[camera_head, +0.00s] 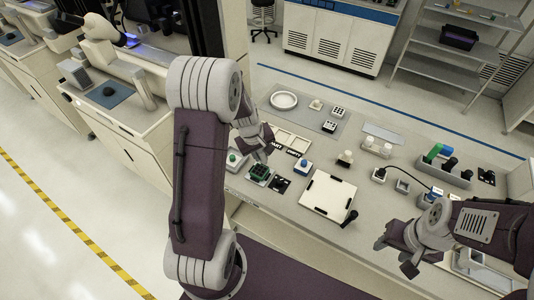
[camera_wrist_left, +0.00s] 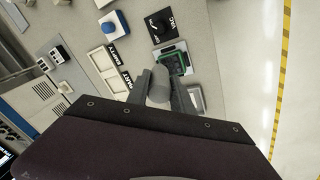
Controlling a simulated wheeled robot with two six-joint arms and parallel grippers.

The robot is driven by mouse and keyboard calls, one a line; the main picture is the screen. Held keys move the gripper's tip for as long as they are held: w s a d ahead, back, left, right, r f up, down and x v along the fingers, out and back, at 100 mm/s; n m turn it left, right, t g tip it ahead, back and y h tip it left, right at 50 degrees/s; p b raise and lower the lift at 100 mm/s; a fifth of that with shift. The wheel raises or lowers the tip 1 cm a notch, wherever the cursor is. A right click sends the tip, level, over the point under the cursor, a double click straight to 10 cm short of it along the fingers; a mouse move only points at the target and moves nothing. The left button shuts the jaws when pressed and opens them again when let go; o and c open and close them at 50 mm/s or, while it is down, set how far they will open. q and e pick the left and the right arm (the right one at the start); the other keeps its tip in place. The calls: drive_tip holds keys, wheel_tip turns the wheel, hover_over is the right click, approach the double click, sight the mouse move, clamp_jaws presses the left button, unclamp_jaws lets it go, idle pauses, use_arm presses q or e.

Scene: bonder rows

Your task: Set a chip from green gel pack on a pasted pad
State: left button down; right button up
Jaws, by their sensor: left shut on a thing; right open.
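My left gripper (camera_head: 260,152) is low over the bench, just behind a green square part (camera_head: 260,172) in a pale holder. In the left wrist view, a light grey cylinder (camera_wrist_left: 158,86) shows between my left fingers, which are shut on it. The green part (camera_wrist_left: 175,64) lies just beyond the cylinder's end; whether they touch, I cannot tell. I cannot tell if this part is the gel pack or carries the pads. No chip or paste can be made out. My right gripper (camera_head: 405,247) is open and empty over the bench's right front.
A black VAC plate (camera_head: 280,184) and a blue button box (camera_head: 302,166) sit beside the green part. Labelled white trays (camera_head: 291,139) lie behind. A white plate with black corners (camera_head: 327,195) is in the middle. A rack with a green bottle (camera_head: 434,153) stands right.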

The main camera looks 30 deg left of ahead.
use_arm(q)
drive_tip(key=shift+s+a+r+n+t, duration=0.1)
drive_tip(key=shift+a+r+n+t, duration=0.1)
drive_tip(key=shift+a, duration=0.2)
drive_tip(key=shift+s+a+r+n+t, duration=0.1)
drive_tip(key=shift+a+t, duration=0.1)
drive_tip(key=shift+a, duration=0.2)
drive_tip(key=f+b, duration=0.1)
drive_tip(key=f, duration=0.1)
drive_tip(key=f+b, duration=0.4)
drive_tip(key=shift+a+f, duration=0.1)
drive_tip(key=shift+a, duration=0.25)
drive_tip(key=shift+a+f, duration=0.1)
use_arm(e)
drive_tip(key=f, duration=0.5)
drive_tip(key=shift+a, duration=0.2)
drive_tip(key=shift+d, duration=0.1)
